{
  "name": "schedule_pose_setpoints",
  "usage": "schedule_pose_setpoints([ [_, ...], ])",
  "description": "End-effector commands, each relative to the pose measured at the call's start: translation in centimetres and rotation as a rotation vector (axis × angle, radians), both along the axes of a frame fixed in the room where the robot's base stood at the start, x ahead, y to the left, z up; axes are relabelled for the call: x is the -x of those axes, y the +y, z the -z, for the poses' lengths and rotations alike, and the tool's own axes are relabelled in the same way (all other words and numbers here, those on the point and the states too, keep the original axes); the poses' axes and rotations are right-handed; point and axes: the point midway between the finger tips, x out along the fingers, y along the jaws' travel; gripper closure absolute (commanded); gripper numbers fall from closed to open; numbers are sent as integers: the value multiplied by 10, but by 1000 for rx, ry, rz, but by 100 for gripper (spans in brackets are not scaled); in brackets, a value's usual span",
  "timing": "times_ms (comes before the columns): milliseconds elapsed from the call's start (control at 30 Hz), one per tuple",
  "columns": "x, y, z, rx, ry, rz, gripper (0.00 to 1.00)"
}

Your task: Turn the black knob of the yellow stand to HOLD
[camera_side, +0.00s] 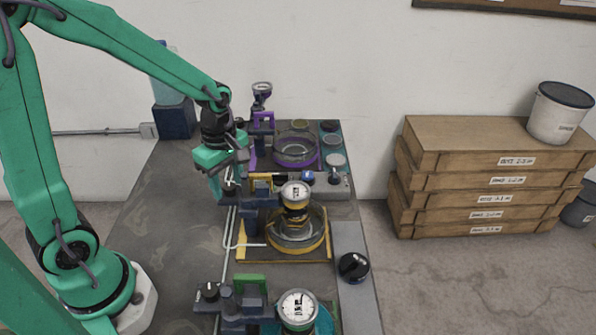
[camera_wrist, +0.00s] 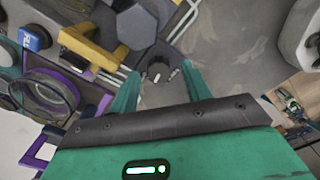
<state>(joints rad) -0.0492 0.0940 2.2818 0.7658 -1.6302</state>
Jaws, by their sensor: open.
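The yellow stand (camera_side: 327,248) stands in the middle of the bench, with a glass dish and a round white-faced gauge (camera_side: 295,192). Its yellow bracket also shows in the wrist view (camera_wrist: 92,45). My gripper (camera_side: 229,188) is over the left end of this stand, pointing down. In the wrist view its green fingers (camera_wrist: 158,74) are apart, one on each side of a black knob (camera_wrist: 157,68) with a small white mark. The fingers look clear of the knob's sides. I cannot read a HOLD label.
A purple stand (camera_side: 262,118) is behind and a green stand (camera_side: 250,283) in front, close by. Another black knob (camera_side: 353,267) sits on the grey strip at the right. Wooden boxes (camera_side: 490,180) and a white bucket (camera_side: 557,115) are off to the right. The bench's left side is clear.

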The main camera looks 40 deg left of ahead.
Motion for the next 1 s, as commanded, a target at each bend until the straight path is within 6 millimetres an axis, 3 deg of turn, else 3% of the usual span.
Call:
schedule_pose_setpoints([
  [233,1,0,0,0,0,-164,52],
  [800,0,0,-82,0,-6,-156,52],
  [1000,8,-2,-89,-2,-42,-10,52],
])
